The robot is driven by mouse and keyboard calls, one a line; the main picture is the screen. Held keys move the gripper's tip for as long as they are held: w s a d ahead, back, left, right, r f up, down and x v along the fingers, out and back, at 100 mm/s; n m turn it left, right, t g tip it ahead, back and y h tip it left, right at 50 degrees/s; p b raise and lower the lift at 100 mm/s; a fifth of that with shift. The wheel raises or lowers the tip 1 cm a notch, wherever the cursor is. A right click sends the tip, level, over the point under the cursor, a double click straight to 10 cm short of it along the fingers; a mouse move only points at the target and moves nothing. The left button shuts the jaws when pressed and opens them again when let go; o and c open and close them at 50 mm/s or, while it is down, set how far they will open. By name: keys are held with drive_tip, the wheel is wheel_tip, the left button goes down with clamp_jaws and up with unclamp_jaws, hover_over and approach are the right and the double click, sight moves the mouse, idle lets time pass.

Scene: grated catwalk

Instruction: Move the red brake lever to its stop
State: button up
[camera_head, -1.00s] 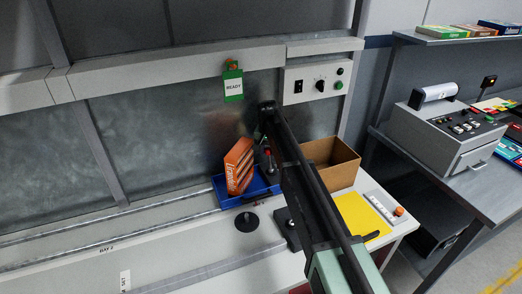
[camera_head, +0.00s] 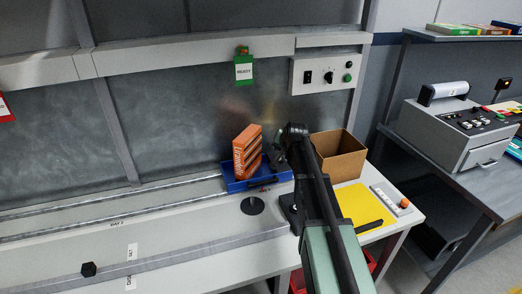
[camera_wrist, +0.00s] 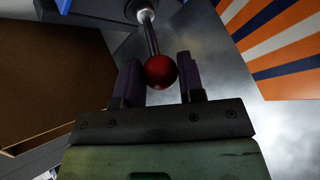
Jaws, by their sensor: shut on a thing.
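The brake lever shows in the wrist view as a bright metal rod with a round red knob (camera_wrist: 161,72), rising from a mount at the top of the picture. My gripper (camera_wrist: 158,66) has its two dark fingers on either side of the knob and is shut on it. In the head view my gripper (camera_head: 278,158) is beside the orange box, above the right part of the blue tray. My arm hides most of the lever there, so its angle and its stop cannot be made out.
An orange box (camera_head: 247,152) stands in the blue tray (camera_head: 232,187), close left of my gripper. An open cardboard box (camera_head: 338,158) is to the right. A yellow mat (camera_head: 354,203) and a black disc (camera_head: 252,206) lie in front. The bench at left is mostly clear.

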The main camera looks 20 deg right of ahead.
drive_tip(key=shift+s+f, duration=0.2)
drive_tip(key=shift+s, duration=0.15)
idle(0.3)
drive_tip(key=o, duration=0.9)
drive_tip(key=shift+d, duration=0.1)
drive_tip(key=p+v, duration=0.8)
drive_tip(key=v, duration=0.2)
drive_tip(key=shift+s+r, duration=0.25)
drive_tip(key=shift+r, duration=0.1)
